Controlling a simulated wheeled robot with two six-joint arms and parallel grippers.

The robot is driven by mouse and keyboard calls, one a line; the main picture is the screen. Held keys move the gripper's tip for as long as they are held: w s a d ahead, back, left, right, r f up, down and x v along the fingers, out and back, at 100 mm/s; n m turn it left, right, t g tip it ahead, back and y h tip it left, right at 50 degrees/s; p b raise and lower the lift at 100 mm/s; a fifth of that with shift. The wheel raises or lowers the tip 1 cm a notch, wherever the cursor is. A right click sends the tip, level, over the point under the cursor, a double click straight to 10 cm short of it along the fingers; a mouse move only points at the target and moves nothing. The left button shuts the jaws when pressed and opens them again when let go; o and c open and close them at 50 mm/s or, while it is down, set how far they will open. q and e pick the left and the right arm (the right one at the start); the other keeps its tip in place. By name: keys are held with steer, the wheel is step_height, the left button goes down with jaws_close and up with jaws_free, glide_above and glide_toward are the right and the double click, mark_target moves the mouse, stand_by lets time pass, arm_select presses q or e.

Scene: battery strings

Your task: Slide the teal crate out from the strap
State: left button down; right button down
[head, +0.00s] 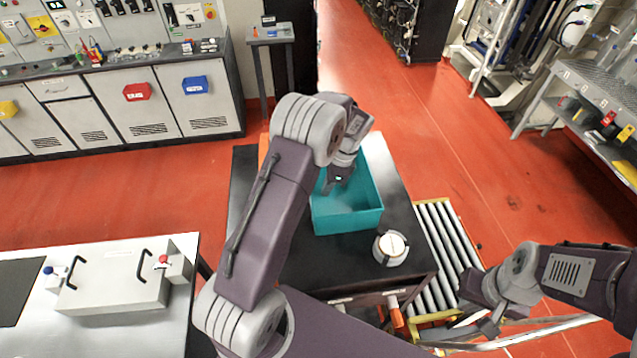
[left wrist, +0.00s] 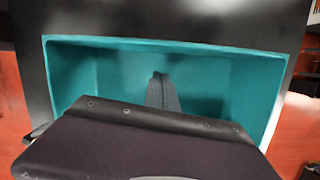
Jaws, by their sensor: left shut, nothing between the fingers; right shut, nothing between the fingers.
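The teal crate (head: 348,222) is an open box on the dark top of a cart (head: 300,262). It fills much of the left wrist view, where its back and side walls (left wrist: 75,78) show. My left gripper (head: 332,187) is shut and empty, pointing down over the crate's inside. In the left wrist view its fingertips (left wrist: 159,77) show against the crate's inner wall; whether they touch it, I cannot tell. My left arm hides part of the crate's left side in the head view. I cannot make out a strap. My right gripper (head: 488,326) is shut and empty at the lower right.
A round white-topped object (head: 391,248) stands on the cart at the crate's near right. A roller conveyor (head: 442,250) runs along the cart's right side. A workbench with a grey box (head: 112,280) is at the lower left. Red floor is open beyond the cart.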

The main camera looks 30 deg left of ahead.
arm_select(q)
steer(key=shift+s+a+r, duration=0.3)
steer(key=shift+s+a, duration=0.1)
steer(key=shift+a, duration=0.05)
steer(key=shift+a+f+p, duration=0.3)
steer(key=shift+a+p, duration=0.1)
steer(key=shift+a, duration=0.4)
steer(key=shift+w+a+f, duration=0.1)
steer(key=shift+a+f, duration=0.05)
steer(key=shift+a, duration=0.2)
steer(key=shift+d, duration=0.25)
steer(key=shift+s+a+r, duration=0.15)
steer(key=shift+s+r, duration=0.05)
steer(key=shift+s, duration=0.1)
steer(key=shift+s+a, duration=0.35)
steer(key=shift+a, duration=0.45)
steer(key=shift+a+f, duration=0.15)
steer(key=shift+a, duration=0.1)
arm_select(e)
steer(key=shift+w+a+r, duration=0.1)
steer(key=shift+a+r, duration=0.1)
steer(key=shift+r, duration=0.2)
steer(key=shift+w+a+r, duration=0.1)
steer(key=shift+a+r, duration=0.05)
steer(key=shift+r, duration=0.25)
